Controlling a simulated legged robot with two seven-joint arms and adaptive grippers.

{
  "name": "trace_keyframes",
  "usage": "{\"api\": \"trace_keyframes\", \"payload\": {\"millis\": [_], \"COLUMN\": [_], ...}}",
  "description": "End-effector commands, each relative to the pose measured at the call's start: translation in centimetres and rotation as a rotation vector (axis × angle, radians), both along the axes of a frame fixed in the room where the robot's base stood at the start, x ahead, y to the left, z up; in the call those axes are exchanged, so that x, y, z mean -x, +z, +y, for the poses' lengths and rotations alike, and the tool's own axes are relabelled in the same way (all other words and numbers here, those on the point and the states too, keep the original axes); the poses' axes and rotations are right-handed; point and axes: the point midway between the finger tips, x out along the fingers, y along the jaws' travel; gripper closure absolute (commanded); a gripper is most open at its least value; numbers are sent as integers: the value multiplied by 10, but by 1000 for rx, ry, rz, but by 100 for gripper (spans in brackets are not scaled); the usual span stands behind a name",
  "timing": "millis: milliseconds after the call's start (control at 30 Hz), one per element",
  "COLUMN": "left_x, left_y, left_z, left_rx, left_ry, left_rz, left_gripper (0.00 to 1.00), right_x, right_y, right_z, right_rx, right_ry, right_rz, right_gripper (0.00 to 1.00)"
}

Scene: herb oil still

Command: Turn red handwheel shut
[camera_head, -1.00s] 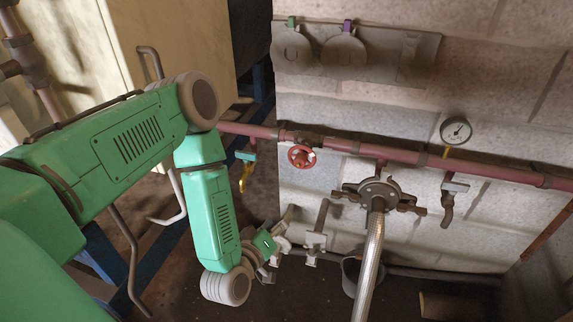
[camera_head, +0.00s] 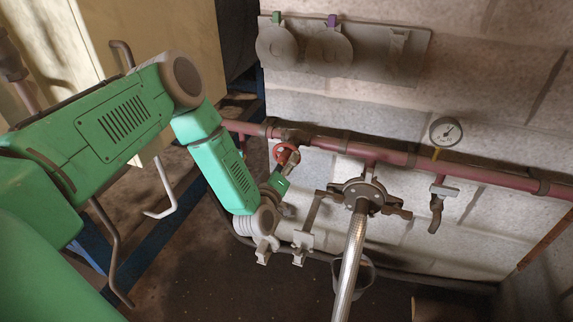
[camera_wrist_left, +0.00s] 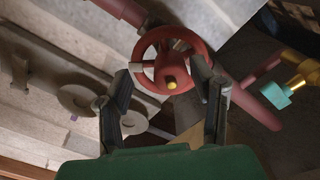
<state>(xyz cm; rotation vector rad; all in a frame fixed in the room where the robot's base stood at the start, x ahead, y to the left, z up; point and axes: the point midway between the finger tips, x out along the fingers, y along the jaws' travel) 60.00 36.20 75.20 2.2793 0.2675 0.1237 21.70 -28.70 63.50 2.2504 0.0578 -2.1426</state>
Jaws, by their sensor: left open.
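The red handwheel (camera_head: 284,152) is mounted on the red pipe at the wall, left of the flange fitting in the head view. My right gripper is not in view.
The red pipe (camera_head: 400,157) runs along the wall. A flange fitting (camera_head: 365,194) with a silver hose (camera_head: 350,262), a gauge (camera_head: 445,131) and a tap (camera_head: 437,205) are to the right. A grey panel (camera_head: 390,55) hangs above. A bucket (camera_head: 364,273) stands below.

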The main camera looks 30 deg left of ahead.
Motion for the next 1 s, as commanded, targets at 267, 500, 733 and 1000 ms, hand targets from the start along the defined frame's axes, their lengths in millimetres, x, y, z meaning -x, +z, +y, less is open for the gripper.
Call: {"api": "trace_keyframes", "payload": {"millis": [267, 500, 733, 1000], "left_x": [-6, -6, -5, -4], "left_y": [-2, 0, -3, -4], "left_z": [6, 1, 0, 0], "left_rx": [3, -4, -1, 3], "left_ry": [2, 2, -2, -6], "left_rz": [1, 2, 9, 11], "left_gripper": [49, 95, 98, 98], "right_x": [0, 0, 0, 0], "right_y": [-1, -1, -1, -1], "right_z": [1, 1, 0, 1], "right_rx": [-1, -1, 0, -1], "right_ry": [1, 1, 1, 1], "right_rz": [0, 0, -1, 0], "right_gripper": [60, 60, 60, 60]}}
